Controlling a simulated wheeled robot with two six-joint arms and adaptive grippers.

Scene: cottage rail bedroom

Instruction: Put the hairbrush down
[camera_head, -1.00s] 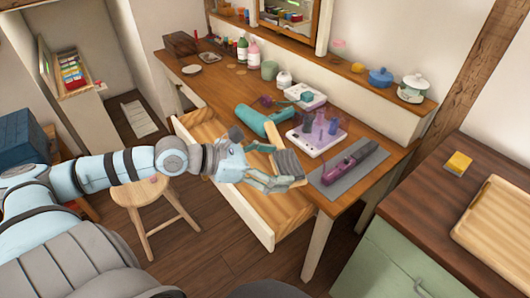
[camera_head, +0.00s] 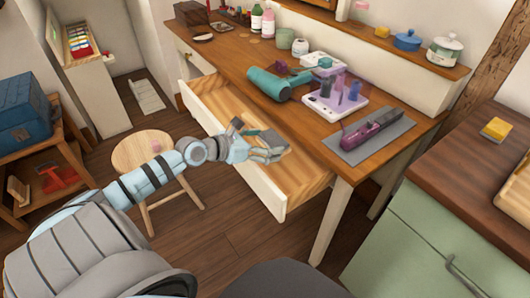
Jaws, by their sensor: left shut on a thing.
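My left gripper (camera_head: 266,154) is shut on the hairbrush (camera_head: 272,139), which shows a dark bristle pad beside the fingers. Part of the brush is hidden by the gripper. The gripper and brush are over the open drawer (camera_head: 253,184) of the wooden desk, in front of the desk's edge. I cannot tell whether the brush touches the drawer floor. The drawer has a pale front and a bare wooden floor. My right gripper is not in view.
A teal hair dryer (camera_head: 271,84), a white tray (camera_head: 322,104) of purple bottles and a grey mat (camera_head: 352,150) with a purple tool stand on the desk. A round stool (camera_head: 140,153) stands left of the drawer. A green cabinet (camera_head: 432,225) is at right.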

